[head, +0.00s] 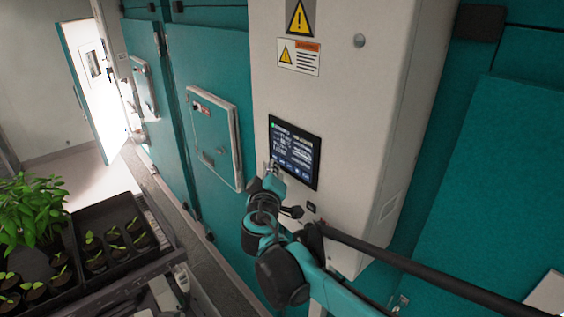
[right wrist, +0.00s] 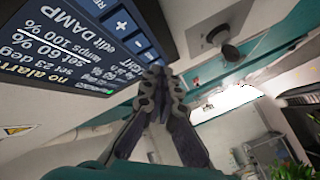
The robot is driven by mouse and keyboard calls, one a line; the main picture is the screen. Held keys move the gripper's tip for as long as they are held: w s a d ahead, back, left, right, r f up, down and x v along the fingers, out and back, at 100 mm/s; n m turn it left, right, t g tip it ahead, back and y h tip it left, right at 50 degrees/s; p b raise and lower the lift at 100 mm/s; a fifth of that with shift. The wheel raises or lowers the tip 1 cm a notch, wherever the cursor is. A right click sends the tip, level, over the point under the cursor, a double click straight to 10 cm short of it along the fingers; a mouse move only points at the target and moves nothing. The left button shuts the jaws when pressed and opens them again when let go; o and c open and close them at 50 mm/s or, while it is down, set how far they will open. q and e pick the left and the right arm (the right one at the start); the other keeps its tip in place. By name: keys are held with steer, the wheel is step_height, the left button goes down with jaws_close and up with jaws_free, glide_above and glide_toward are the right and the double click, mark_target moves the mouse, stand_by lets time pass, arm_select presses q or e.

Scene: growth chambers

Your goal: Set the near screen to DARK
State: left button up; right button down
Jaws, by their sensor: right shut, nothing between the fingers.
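The near screen (head: 296,148) is a dark panel with light text and blue keys, set in the white control cabinet. In the right wrist view the screen (right wrist: 85,50) shows "no alarm", "set 23 deg", "set 60 %", "lamps 100 %" and "edit DAMP". Its blue keys carry plus and minus signs and a partly hidden word ending in "GHT". My right gripper (head: 275,167) is shut and empty at the screen's lower left edge. In the right wrist view its fingertips (right wrist: 163,74) overlap the key edge; I cannot tell if they touch. My left gripper is not in view.
The white cabinet (head: 345,100) bears warning labels and a round knob (head: 360,41). Teal chamber doors (head: 210,65) stand to the left. A black tray (head: 117,258) of seedlings and a leafy plant (head: 35,210) are at lower left. An open doorway lies beyond.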

steer(key=shift+w+d, duration=0.1)
steer(key=shift+d, duration=0.05)
steer(key=shift+w+d, duration=0.2)
steer(key=shift+w+d, duration=0.15)
steer(key=shift+d, duration=0.1)
stand_by(1.1)
steer(key=shift+s+a, duration=0.45)
steer(key=shift+a, duration=0.15)
steer(key=s+a, duration=0.1)
steer(key=a, duration=0.1)
steer(key=s+a, duration=0.2)
stand_by(0.5)
stand_by(1.5)
